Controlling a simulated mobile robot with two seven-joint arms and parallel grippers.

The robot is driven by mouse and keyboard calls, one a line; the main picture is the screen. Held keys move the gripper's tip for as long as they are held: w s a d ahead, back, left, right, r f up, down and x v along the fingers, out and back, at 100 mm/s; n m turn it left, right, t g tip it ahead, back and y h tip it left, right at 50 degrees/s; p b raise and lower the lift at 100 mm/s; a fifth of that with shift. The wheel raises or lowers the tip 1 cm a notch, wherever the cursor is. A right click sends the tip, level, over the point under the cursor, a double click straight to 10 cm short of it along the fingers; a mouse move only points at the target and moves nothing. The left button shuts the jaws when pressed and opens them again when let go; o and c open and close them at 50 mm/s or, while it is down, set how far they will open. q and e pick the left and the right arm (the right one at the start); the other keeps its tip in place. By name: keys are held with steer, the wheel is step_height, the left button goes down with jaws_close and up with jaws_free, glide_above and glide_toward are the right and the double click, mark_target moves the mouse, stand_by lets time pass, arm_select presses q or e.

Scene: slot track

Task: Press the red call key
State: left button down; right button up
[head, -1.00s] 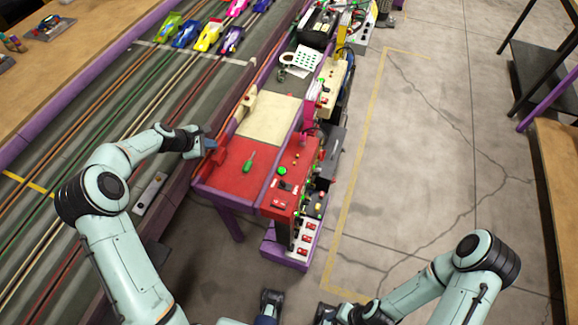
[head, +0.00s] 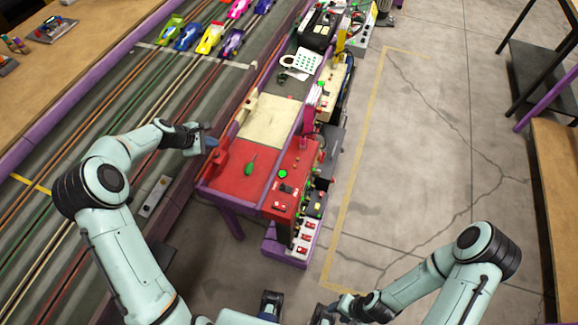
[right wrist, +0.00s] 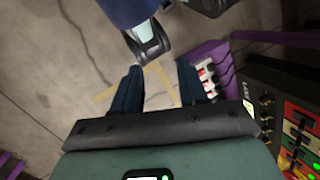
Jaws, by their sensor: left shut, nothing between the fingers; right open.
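A red control box (head: 280,196) with a green button and small red keys stands at the near end of the narrow side table. In the right wrist view, a dark panel (right wrist: 262,88) lettered "LANE" carries red, yellow and green keys (right wrist: 300,128). I cannot tell which red key is the call key. My left gripper (head: 210,142) is shut and empty, beside a red block at the table's left edge. My right gripper (head: 322,311) is low at the bottom of the head view, apart from the table. Its fingers (right wrist: 157,80) are open and empty in the right wrist view.
A green screwdriver (head: 250,164) lies on the red table top (head: 228,182). A purple low shelf (head: 270,247) with red switches (head: 305,238) stands below the box. Slot cars (head: 210,38) sit on the track to the left.

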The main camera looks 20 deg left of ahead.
jaws_close()
stand_by(1.8)
